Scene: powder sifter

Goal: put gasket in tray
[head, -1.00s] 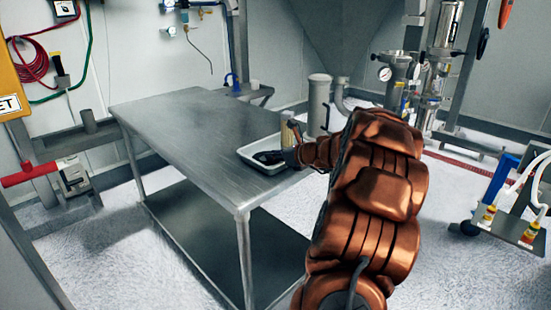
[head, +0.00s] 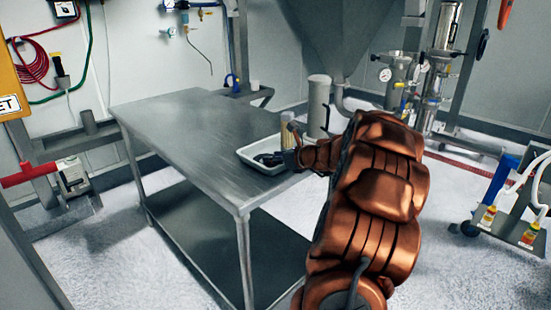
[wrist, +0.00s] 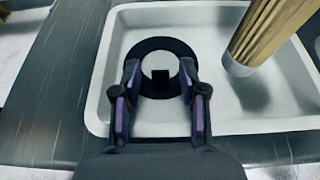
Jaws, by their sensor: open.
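The gasket, a flat black ring (wrist: 160,48), lies in the white tray (wrist: 225,122) in the wrist view. In the head view it is a small dark shape (head: 267,158) inside the tray (head: 262,170), partly confused with my gripper. My gripper (wrist: 159,73) is open, its two fingers spread over the near part of the ring, with nothing visibly clamped between them. A small black square shows inside the ring; I cannot tell what it is. In the head view my gripper (head: 284,158) is at the tray's right side.
A wooden-looking cylinder with a pale end (wrist: 262,38) stands or leans at the tray's right side. The tray sits at the right edge of a steel table (head: 185,125), whose left and middle are clear. A grey cylinder (head: 318,105) stands behind.

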